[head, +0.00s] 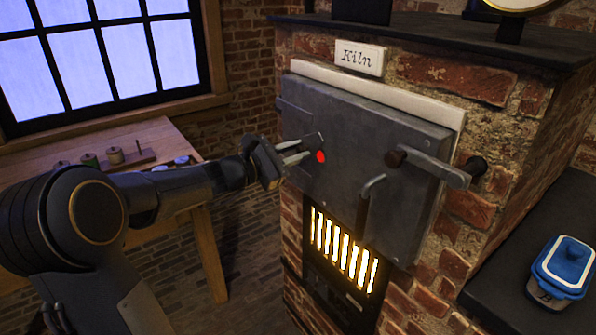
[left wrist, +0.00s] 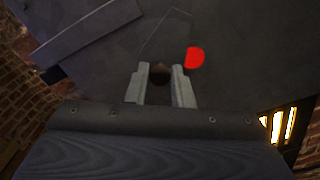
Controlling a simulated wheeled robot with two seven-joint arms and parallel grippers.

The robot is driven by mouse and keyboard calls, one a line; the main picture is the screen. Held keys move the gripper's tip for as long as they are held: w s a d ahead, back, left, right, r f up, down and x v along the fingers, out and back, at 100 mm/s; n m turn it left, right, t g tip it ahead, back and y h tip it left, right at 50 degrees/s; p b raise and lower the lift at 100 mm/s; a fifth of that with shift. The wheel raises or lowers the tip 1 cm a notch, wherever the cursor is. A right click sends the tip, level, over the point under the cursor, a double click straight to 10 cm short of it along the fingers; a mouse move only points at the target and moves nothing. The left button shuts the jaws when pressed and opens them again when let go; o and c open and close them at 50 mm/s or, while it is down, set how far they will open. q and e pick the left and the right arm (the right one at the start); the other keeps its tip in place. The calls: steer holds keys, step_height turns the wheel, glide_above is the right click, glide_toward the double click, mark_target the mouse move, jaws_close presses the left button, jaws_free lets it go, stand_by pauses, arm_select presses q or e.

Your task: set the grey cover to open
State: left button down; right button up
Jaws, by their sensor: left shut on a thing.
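The grey cover (head: 314,141) is a small flat plate on the grey kiln door (head: 345,130), left of its middle. It shows faintly in the left wrist view (left wrist: 168,32). A round bright red spot (head: 320,156) shows on the door beside the cover, also in the left wrist view (left wrist: 195,58). My left gripper (head: 303,152) is at the cover. In the left wrist view its two fingers (left wrist: 160,80) are shut on a dark brown knob (left wrist: 160,70); how the knob joins the cover is hard to see. My right gripper is not in view.
The door's brown-knobbed latch (head: 430,165) and bent handle (head: 368,200) are right of my left gripper. A glowing grate (head: 342,250) is below. A wooden table (head: 150,140) with spools stands left. A blue-lidded jar (head: 562,268) sits on the dark shelf at right.

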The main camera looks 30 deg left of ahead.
arm_select(q)
steer(key=m+b, duration=0.1)
steer(key=a+r+m+b, duration=0.1)
steer(key=m+b, duration=0.1)
steer(key=shift+w+m+b, duration=0.2)
steer(key=shift+m+b, duration=0.1)
steer(key=shift+w+a+r+m+b, duration=0.1)
steer(key=shift+r+m+b, duration=0.35)
steer(key=shift+m+b, duration=0.35)
steer(key=shift+a+r+m+b, duration=0.1)
steer(key=shift+r+m+b, duration=0.4)
steer(key=shift+m, duration=0.4)
steer(key=c, duration=1.3)
jaws_free()
steer(key=shift+o, duration=0.2)
glide_toward(307, 133)
steer(key=shift+v, duration=1.15)
steer(key=shift+f, duration=0.15)
